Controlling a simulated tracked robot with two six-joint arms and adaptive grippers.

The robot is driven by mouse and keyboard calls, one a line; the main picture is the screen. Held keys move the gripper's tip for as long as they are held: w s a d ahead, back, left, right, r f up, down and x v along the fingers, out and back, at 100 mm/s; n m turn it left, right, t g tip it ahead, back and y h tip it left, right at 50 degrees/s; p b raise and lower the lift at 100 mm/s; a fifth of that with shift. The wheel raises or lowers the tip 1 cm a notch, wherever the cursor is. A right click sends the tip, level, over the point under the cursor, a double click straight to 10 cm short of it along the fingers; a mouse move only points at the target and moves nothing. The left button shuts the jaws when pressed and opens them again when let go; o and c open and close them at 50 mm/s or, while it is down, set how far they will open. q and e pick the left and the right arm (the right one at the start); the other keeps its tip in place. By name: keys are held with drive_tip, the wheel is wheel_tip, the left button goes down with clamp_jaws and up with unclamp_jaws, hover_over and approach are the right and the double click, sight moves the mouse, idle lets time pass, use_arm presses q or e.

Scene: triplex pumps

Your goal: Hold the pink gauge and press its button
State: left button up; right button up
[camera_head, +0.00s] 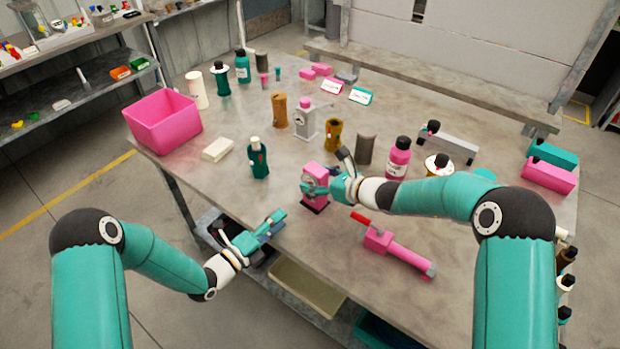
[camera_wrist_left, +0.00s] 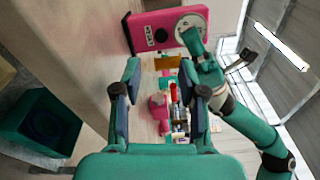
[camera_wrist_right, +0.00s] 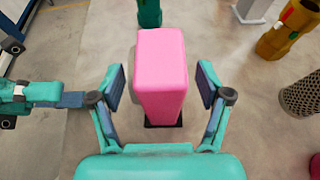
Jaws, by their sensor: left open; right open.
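The pink gauge (camera_head: 314,175) stands upright on a dark base near the table's front edge. In the left wrist view the gauge (camera_wrist_left: 150,32) shows its white round dial and a small dark button (camera_wrist_left: 160,36) at the top. My right gripper (camera_head: 328,173) is open with its fingers on either side of the gauge. In the right wrist view the pink block (camera_wrist_right: 161,60) lies between the right fingers, with gaps on both sides. My left gripper (camera_head: 258,228) is open and empty at the table's front edge, lower and left of the gauge.
A pink tool with a red handle (camera_head: 395,250) lies right of the gauge. A dark teal bottle (camera_head: 258,158) stands behind it to the left. A grey mesh cylinder (camera_wrist_right: 302,95) and an ochre part (camera_wrist_right: 288,30) stand to the right. A pink bin (camera_head: 163,122) is at the left corner.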

drive_tip(key=shift+w+a+f, duration=0.2)
drive_tip(key=shift+w+a, duration=0.1)
drive_tip(key=shift+a, duration=0.1)
drive_tip(key=c, duration=1.2)
use_arm(q)
drive_tip(key=shift+c, duration=0.4)
use_arm(e)
drive_tip(key=shift+c, duration=1)
use_arm(q)
clamp_jaws()
